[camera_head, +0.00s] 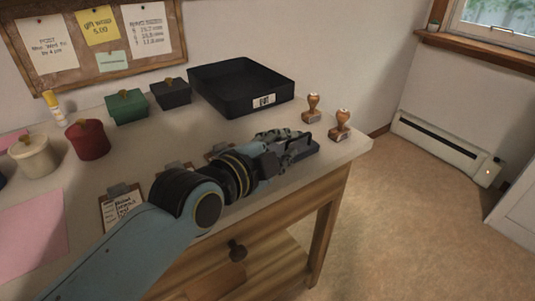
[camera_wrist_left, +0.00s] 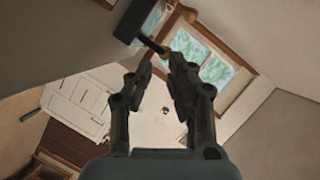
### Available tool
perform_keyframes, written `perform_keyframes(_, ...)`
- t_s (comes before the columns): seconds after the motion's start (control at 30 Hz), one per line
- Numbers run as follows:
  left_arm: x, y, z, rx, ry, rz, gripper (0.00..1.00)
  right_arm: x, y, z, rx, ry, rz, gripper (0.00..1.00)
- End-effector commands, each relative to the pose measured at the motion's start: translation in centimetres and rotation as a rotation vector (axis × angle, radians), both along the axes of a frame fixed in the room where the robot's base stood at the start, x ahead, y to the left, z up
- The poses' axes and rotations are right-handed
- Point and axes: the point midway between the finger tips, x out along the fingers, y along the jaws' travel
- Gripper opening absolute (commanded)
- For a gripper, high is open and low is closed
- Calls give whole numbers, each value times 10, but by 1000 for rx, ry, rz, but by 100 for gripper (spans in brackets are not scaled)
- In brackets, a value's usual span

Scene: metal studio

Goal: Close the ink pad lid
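My left gripper (camera_head: 300,143) reaches over the right part of the desk. Below and beside its fingers a dark blue-black flat piece (camera_head: 307,153) shows, likely the ink pad; most of it is hidden by the gripper, so I cannot tell how its lid stands. In the left wrist view the two fingers (camera_wrist_left: 161,60) have a gap between them with nothing held in it. My right gripper is not in view.
Two wooden stamps (camera_head: 312,109) (camera_head: 340,126) stand near the desk's right end. A black tray (camera_head: 240,104) is behind the gripper. Green (camera_head: 126,107), black (camera_head: 171,93), red (camera_head: 88,140) and cream (camera_head: 33,157) lidded containers stand left. Clipboards lie partly under my arm.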

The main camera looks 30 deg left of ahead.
Motion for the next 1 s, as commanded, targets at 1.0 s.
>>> perform_keyframes(1.0,-63,3,15,1,1,0,18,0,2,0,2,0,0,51)
